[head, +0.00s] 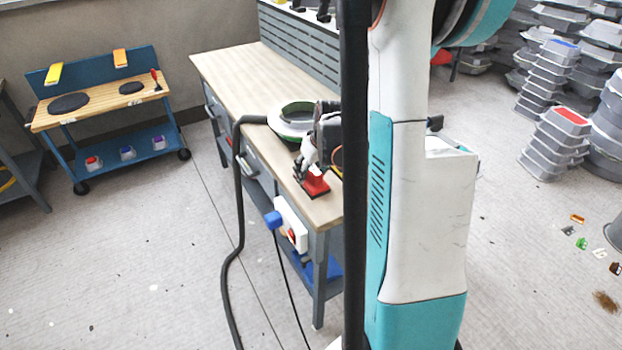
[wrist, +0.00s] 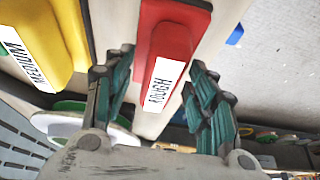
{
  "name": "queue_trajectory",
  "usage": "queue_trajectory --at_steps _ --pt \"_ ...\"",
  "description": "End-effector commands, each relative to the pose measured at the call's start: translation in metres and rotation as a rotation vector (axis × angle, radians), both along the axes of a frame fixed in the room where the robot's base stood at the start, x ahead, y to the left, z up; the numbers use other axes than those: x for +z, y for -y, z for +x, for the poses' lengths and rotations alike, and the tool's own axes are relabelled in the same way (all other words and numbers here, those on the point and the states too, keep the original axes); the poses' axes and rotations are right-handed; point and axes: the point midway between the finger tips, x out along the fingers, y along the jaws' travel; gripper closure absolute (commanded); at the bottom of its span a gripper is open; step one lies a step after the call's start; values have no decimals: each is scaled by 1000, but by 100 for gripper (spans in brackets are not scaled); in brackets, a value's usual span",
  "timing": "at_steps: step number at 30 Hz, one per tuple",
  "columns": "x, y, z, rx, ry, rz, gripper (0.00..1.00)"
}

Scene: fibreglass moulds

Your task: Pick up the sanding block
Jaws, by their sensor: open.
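A red block (wrist: 176,40) with a white label reading "ROUGH" lies on the pale bench top in the wrist view, between the fingers of my gripper (wrist: 159,62). The fingers are apart, one on each side of it, and I see no clear contact. A yellow block (wrist: 35,35) labelled "MEDIUM" lies to its left, cut by the picture edge. In the head view a red piece (head: 314,186) shows near the workbench's front edge, and my gripper is partly hidden behind my own arm there.
The workbench (head: 245,65) carries a green and white ring (head: 284,126) behind the red piece. A dark hose (head: 238,200) hangs down its front. A white box (head: 291,225) and a blue piece (head: 273,219) are on its side. Stacked grey moulds (head: 550,85) stand right; the left floor is mostly clear.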

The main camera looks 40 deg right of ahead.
Motion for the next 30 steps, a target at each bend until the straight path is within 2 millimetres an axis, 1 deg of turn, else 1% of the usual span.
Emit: queue_trajectory --at_steps 24,25,28,30 --pt "-5 0 0 0 0 0 48" --pt "-5 0 0 0 0 0 51" --pt "-5 0 0 0 0 0 73" --pt "-5 0 0 0 0 0 81"
